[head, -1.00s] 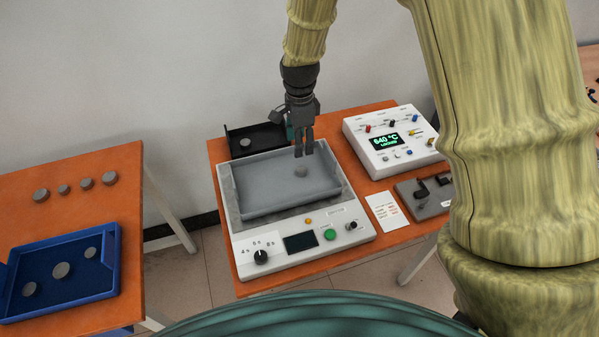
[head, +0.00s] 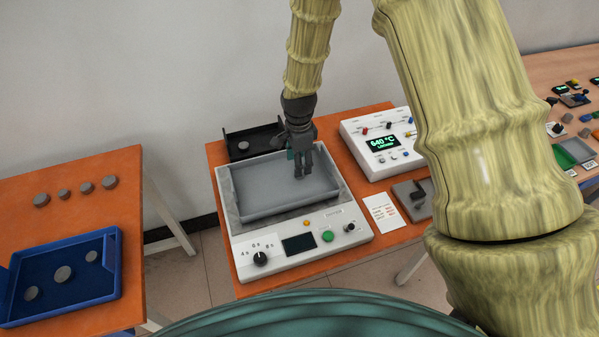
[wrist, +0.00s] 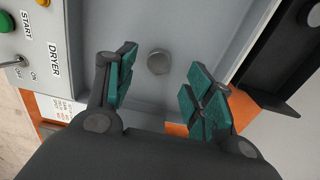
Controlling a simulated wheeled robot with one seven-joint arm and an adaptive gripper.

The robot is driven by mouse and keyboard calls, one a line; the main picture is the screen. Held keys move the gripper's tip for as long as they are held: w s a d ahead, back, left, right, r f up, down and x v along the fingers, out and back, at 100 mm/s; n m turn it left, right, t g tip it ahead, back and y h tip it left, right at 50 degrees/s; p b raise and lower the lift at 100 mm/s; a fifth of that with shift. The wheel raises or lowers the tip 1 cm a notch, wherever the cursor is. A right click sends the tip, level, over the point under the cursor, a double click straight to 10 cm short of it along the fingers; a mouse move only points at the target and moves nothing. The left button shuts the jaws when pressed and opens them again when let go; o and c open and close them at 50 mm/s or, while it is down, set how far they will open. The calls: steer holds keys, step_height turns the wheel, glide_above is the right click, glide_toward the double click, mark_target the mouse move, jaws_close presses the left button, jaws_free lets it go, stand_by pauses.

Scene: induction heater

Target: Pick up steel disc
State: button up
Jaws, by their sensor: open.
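A small grey steel disc (wrist: 158,62) lies on the floor of the dryer's grey tray in the wrist view. My gripper (wrist: 160,88) is open, and the disc shows between and just beyond its two teal-padded fingers, apart from them. In the head view my gripper (head: 303,174) points down over the dryer tray (head: 262,205) and hides the disc. The dryer (head: 300,262) is a white box with a dial, a small screen and a green button.
A black tray (head: 268,131) with a disc stands behind the dryer. A white unit (head: 375,128) reading 640 °C is to the right. On the left table, a blue tray (head: 105,292) holds discs, and several more discs (head: 86,188) lie behind it.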

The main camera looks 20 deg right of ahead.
steer(key=shift+f+p, duration=0.65)
steer(key=shift+f, duration=1.3)
steer(key=shift+s, duration=0.1)
steer(key=shift+c, duration=0.2)
jaws_close()
steer(key=shift+r, duration=0.1)
